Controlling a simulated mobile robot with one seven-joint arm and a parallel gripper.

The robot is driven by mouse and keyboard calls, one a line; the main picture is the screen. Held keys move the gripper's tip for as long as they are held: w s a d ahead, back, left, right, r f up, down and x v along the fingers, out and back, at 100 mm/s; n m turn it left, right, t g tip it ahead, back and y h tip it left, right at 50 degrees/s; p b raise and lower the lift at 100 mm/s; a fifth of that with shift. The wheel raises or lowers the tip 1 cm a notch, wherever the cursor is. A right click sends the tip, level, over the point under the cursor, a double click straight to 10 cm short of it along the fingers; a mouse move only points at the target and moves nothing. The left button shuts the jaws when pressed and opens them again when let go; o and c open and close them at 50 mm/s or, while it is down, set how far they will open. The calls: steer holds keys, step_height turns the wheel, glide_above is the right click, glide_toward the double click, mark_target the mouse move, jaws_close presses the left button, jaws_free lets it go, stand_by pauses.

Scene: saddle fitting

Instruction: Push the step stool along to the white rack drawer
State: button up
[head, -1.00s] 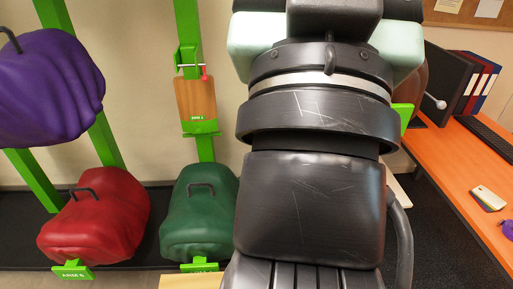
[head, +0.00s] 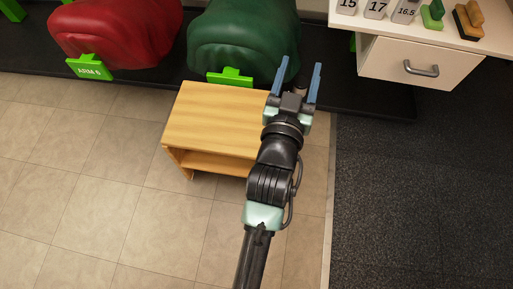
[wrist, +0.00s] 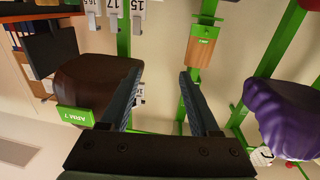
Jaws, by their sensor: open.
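The step stool (head: 215,115) is a light wooden box-like stool with an open front and a lower shelf. It stands on the tiled floor in the head view, below the green covered saddle. My gripper (head: 299,80) is open and empty, its two blue fingers pointing away from me. It lies over the stool's right end in the picture, and my arm hides part of that end; I cannot tell whether they touch. The white rack drawer (head: 408,66) with a grey handle is at the upper right, apart from the stool. In the wrist view my open fingers (wrist: 200,95) have nothing between them.
A red covered saddle (head: 115,30) and a green one (head: 243,40) sit on a black base along the wall. Dark carpet (head: 420,190) covers the right side, with an edge strip beside the tiles. Tiled floor (head: 90,210) at left is clear.

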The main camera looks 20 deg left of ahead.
steer(key=s+a+f+g+b, duration=0.1)
steer(key=s+f+b, duration=0.3)
steer(key=f, duration=0.9)
steer(key=s+a+f+g+b, duration=0.1)
steer(key=s+f+b, duration=0.4)
steer(key=f, duration=0.9)
steer(key=s+a+f+n+g+y+b, duration=0.1)
steer(key=s+f+b, duration=0.4)
steer(key=f, duration=0.9)
steer(key=shift+f+g+b, duration=0.25)
steer(key=shift+g+b, duration=0.25)
steer(key=shift+g, duration=0.4)
steer(key=b+x, duration=0.8)
steer(key=x, duration=0.5)
steer(key=shift+d+r, duration=0.1)
jaws_close()
